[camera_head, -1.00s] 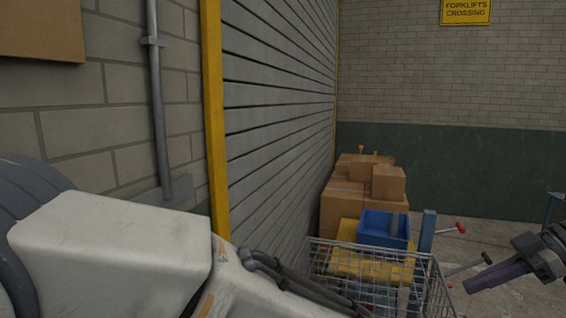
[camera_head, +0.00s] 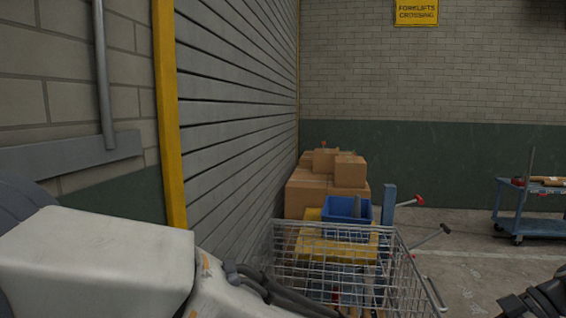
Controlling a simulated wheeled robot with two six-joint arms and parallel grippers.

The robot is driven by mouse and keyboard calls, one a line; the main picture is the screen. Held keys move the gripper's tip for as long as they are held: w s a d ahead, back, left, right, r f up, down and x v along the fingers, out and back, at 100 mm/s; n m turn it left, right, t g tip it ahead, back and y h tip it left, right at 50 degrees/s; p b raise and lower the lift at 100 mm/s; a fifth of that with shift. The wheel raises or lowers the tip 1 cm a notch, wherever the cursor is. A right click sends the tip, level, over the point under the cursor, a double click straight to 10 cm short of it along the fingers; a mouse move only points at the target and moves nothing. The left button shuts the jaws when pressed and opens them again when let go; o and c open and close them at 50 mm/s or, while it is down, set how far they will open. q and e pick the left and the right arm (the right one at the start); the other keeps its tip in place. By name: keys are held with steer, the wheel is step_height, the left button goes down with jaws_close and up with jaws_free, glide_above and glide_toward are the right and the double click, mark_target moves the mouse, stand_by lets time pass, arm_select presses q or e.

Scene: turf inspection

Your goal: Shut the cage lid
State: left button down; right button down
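A silver wire cage (camera_head: 335,227) stands low in the middle of the head view, and its lower part runs out of the picture. I cannot make out which panel is the lid or how it stands. My white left arm comes in from the lower left, and its dark cables reach in front of the cage's near left side. My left gripper is not visible. A dark part of my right arm, with what looks like the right gripper (camera_head: 515,305), shows at the lower right edge, apart from the cage. Its fingers are too cut off to read.
Behind the cage are a blue bin (camera_head: 347,209), a yellow surface (camera_head: 312,214) and stacked cardboard boxes (camera_head: 350,171). A blue post (camera_head: 389,210) and red-tipped levers (camera_head: 419,200) stand right of it. A blue cart (camera_head: 530,226) is farther right. A slatted shutter (camera_head: 235,110) closes the left side.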

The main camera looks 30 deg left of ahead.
steer(key=shift+f, duration=0.25)
stand_by(0.6)
steer(key=w+d+p, duration=0.3)
steer(key=d, duration=0.6)
steer(key=s+a+r+m+h+p, duration=0.5)
steer(key=s+a+r+m, duration=0.3)
steer(key=s+a+r, duration=0.65)
steer(key=s+d+m+t+h+p, duration=0.1)
steer(key=s+m+p, duration=0.1)
steer(key=s, duration=1)
steer(key=s+d+f+m+t+h+p, duration=0.1)
steer(key=s+d+m+t+h+p, duration=0.1)
steer(key=s, duration=1)
steer(key=m+p, duration=0.1)
steer(key=m, duration=0.1)
steer(key=shift+s+m+t+h, duration=0.2)
steer(key=shift+m+t+h, duration=0.1)
steer(key=shift+m, duration=0.1)
